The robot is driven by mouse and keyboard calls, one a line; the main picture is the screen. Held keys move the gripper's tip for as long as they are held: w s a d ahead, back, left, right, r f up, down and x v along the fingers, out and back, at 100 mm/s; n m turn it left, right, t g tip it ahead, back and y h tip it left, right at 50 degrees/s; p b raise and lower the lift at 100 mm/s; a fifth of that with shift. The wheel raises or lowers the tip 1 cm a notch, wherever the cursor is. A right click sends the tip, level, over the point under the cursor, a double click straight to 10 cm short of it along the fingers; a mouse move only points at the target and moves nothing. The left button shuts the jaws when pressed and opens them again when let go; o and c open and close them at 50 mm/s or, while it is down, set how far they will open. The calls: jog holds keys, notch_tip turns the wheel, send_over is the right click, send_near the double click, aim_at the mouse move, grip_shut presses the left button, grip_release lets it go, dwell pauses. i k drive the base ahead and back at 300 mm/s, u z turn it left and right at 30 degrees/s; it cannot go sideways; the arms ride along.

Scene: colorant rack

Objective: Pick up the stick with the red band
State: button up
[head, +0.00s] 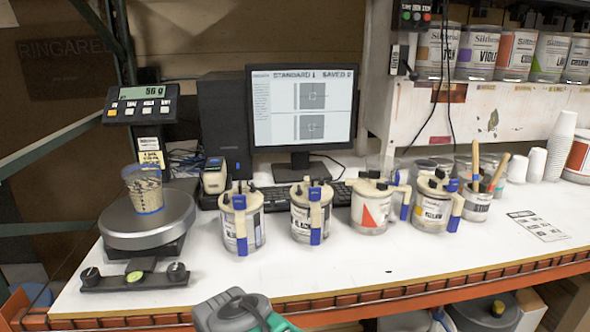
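A small can (476,205) stands on the white bench right of centre, in the head view. Several wooden sticks lean in it, with their upper ends showing above the rim. One stick (476,158) stands nearly upright at the left of the can. Another stick (499,171) leans to the right. Their lower ends are hidden in the can. The sticks are too small for me to tell which one bears a red band. A grey and green part of my arm shows at the bottom edge, well left of the can. My gripper's fingers are not in view.
Several lidded cans with blue clamps, including a yellow-labelled can (432,212), stand left of the sticks. White cup stacks (561,148) stand to the right. A paper sheet (538,225) lies in front. A scale (148,222) with a cup is at left. The bench front is mostly clear.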

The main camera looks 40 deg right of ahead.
aim_at(505, 157)
jog(key=z, duration=2.45)
jog(key=k, duration=0.45)
jog(key=z, duration=0.05)
jog(key=i, duration=0.45)
jog(key=z, duration=2.1)
jog(key=i, duration=1.25)
jog(key=u, duration=2.95)
